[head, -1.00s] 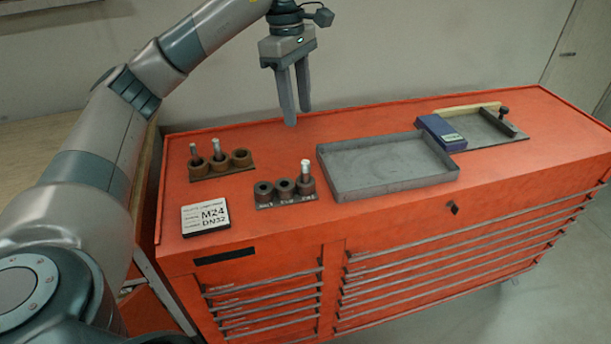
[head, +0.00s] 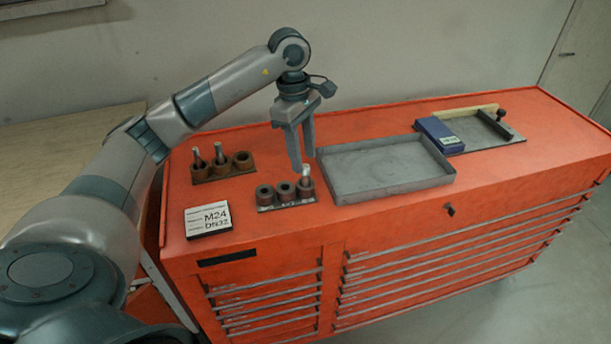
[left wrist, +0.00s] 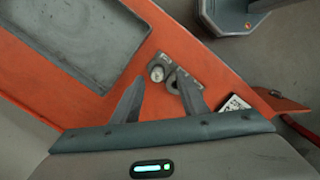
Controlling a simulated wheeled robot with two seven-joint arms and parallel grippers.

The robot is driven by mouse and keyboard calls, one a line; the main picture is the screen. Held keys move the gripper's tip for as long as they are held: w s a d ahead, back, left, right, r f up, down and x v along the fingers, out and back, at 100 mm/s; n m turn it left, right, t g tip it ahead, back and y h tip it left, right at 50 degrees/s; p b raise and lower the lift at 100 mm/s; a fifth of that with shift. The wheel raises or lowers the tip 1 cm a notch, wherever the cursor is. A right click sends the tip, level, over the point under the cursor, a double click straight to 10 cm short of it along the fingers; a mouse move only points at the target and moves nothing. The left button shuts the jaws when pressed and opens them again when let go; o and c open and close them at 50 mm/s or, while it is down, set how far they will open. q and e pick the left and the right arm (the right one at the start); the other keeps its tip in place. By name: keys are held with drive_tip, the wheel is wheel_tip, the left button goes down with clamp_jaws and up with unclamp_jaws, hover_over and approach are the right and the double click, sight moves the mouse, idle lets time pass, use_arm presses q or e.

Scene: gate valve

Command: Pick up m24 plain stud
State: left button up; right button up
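A dark front rack (head: 285,194) has three round holders, and a pale upright stud (head: 305,173) stands in its right one. A rusty rear rack (head: 224,168) holds two more upright studs (head: 197,156) in its left and middle holders. I cannot read the rack labels, so I cannot tell which stud is the plain M24. My left gripper (head: 302,158) is open and empty, pointing down just above the front stud. In the left wrist view, the front stud (left wrist: 157,74) shows ahead of and between the open fingers (left wrist: 160,88), apart from them. My right gripper is not in view.
A card (head: 208,219) reading M24 DN32 lies at the front left of the orange cabinet (head: 400,225). An empty grey tray (head: 385,188) is close to the right of the front rack. A blue box (head: 438,132) and a fixture (head: 480,130) stand farther right.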

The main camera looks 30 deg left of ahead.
sight(305, 166)
use_arm(q)
drive_tip(key=shift+f, duration=0.2)
drive_tip(key=shift+w+f+p, duration=0.1)
drive_tip(key=shift+f+p, duration=0.5)
drive_tip(key=shift+p, duration=0.15)
wheel_tip(305, 166, down, 3)
drive_tip(key=shift+w+d+r+p, duration=0.1)
drive_tip(key=shift+w+r+p, duration=0.05)
drive_tip(key=shift+p, duration=0.8)
drive_tip(key=shift+f, duration=0.7)
drive_tip(key=shift+c, duration=0.6)
clamp_jaws()
